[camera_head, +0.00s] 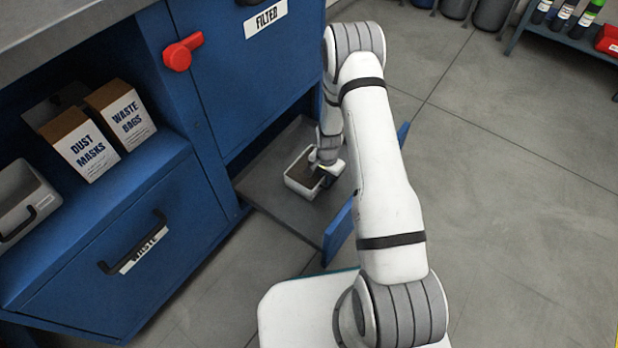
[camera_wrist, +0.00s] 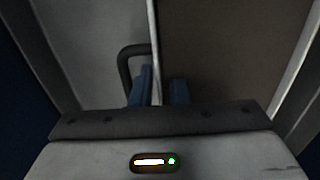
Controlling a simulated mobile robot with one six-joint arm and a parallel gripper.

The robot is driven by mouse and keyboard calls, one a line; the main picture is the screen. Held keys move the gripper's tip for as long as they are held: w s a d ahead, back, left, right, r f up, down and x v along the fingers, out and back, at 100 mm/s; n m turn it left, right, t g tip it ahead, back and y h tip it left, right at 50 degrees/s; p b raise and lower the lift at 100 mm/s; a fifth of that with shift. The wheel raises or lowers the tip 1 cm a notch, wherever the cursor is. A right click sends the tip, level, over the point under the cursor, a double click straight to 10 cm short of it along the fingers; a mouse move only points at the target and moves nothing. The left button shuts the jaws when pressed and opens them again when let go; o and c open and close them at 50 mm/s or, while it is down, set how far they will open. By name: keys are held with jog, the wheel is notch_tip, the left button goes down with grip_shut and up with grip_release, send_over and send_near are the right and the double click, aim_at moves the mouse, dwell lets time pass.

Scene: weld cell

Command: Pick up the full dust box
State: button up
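The full dust box (camera_head: 293,187) is a white open box filled with brown dust. It sits on a grey pull-out tray (camera_head: 262,192) low in the blue cabinet. My gripper (camera_head: 325,168) reaches down at the box's right side. In the wrist view, my two blue fingertips (camera_wrist: 160,91) stand apart, one on each side of the box's thin pale wall. The left finger is close to the wall and the dark handle (camera_wrist: 127,64); the right finger is over the brown dust (camera_wrist: 215,50). A gap shows between wall and right finger.
A similar white box (camera_head: 14,187) with a dark handle stands on the cabinet shelf, beside cartons of dust masks (camera_head: 84,150) and waste bags (camera_head: 124,115). The tray's blue front panel (camera_head: 338,232) stands near my arm. Grey floor (camera_head: 510,200) is open at right.

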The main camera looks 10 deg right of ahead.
jog(key=shift+f, duration=0.2)
grip_shut()
dwell(0.3)
